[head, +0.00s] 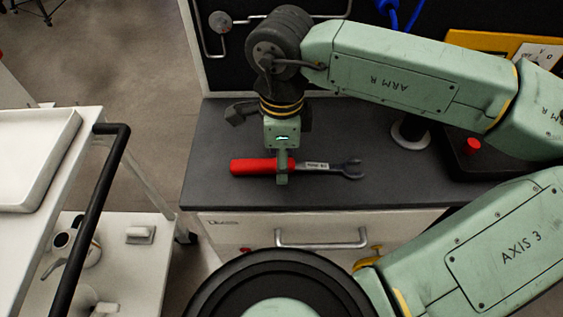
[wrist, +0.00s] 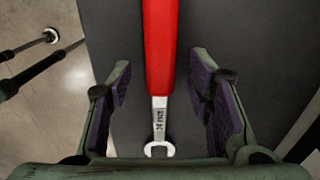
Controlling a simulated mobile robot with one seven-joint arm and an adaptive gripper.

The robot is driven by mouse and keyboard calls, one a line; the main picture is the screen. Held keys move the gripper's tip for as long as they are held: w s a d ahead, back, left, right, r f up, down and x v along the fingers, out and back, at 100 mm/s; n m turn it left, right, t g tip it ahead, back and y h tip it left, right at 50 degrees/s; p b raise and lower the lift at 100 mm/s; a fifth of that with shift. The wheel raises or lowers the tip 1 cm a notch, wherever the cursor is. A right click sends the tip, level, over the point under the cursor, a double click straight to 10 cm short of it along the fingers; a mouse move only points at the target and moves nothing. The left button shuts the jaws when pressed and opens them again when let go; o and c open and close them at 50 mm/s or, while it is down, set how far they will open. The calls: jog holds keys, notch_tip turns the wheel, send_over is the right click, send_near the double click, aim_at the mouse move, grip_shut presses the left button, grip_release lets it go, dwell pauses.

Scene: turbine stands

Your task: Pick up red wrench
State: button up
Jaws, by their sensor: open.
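The red wrench (head: 252,167) lies on the dark counter top, its red handle to the left and its grey open-ended jaw to the right in the head view. In the wrist view, the wrench (wrist: 158,45) runs lengthwise between the fingers, handle at the top and metal jaw lower down. My gripper (head: 283,174) points down over the middle of the wrench and hides a small part of it. In the wrist view, my gripper (wrist: 161,70) is open, with a finger on each side of the wrench and gaps between.
The dark counter (head: 225,135) is clear around the wrench. A drawer handle (head: 322,240) is on the cabinet front below. A white cart (head: 150,262) with a black rail stands at left. A black box with a red button (head: 473,146) sits at right.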

jog(key=shift+c, duration=0.6)
grip_shut()
dwell(0.3)
